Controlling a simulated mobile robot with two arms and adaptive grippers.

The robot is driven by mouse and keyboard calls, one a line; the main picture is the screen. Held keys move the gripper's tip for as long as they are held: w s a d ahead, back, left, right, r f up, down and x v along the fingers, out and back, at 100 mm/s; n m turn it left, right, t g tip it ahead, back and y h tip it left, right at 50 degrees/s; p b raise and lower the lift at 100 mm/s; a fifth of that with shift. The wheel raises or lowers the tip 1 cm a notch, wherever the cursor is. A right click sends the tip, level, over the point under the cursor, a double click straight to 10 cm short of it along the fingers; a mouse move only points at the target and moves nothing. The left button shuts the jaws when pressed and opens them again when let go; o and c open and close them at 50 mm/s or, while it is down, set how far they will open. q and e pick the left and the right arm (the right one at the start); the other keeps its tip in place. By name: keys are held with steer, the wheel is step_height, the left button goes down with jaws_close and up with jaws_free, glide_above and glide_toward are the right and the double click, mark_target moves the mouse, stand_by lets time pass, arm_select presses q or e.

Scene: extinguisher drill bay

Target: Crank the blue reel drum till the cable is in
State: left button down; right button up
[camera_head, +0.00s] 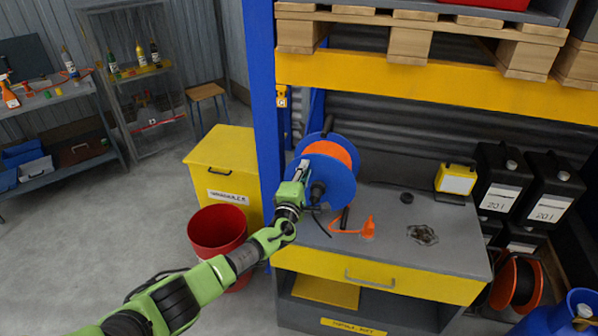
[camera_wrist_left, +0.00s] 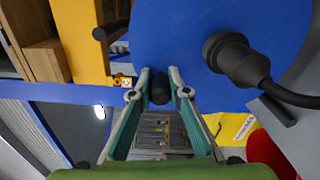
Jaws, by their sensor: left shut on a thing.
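The blue reel drum (camera_head: 337,181) stands on the grey workbench, with orange cable (camera_head: 330,151) wound between its two flanges. A loose length of orange cable (camera_head: 345,231) lies on the bench top, ending in an orange piece (camera_head: 367,228). My left gripper (camera_head: 303,172) is at the left part of the drum's front face. In the left wrist view, its fingers (camera_wrist_left: 160,88) are closed around a small black crank knob (camera_wrist_left: 160,94) in front of the blue flange (camera_wrist_left: 165,35). A black plug with its lead (camera_wrist_left: 228,57) sits on the same face. My right gripper is not in view.
A blue rack post (camera_head: 262,90) rises just left of the reel, and a yellow beam (camera_head: 400,78) crosses above. A yellow lamp (camera_head: 456,179) and black canisters (camera_head: 503,180) stand right. A red bucket (camera_head: 216,229) and yellow bin (camera_head: 222,165) stand left.

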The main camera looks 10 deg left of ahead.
arm_select(q)
steer(key=shift+d+r+m+p, duration=0.25)
steer(key=shift+d+m+p, duration=0.15)
steer(key=shift+m, duration=0.1)
steer(key=c, duration=1.9)
jaws_free()
steer(key=shift+s+f, duration=0.15)
steer(key=shift+s, duration=0.45)
steer(key=s, duration=1)
steer(key=shift+s+a, duration=0.15)
steer(key=shift+s, duration=0.25)
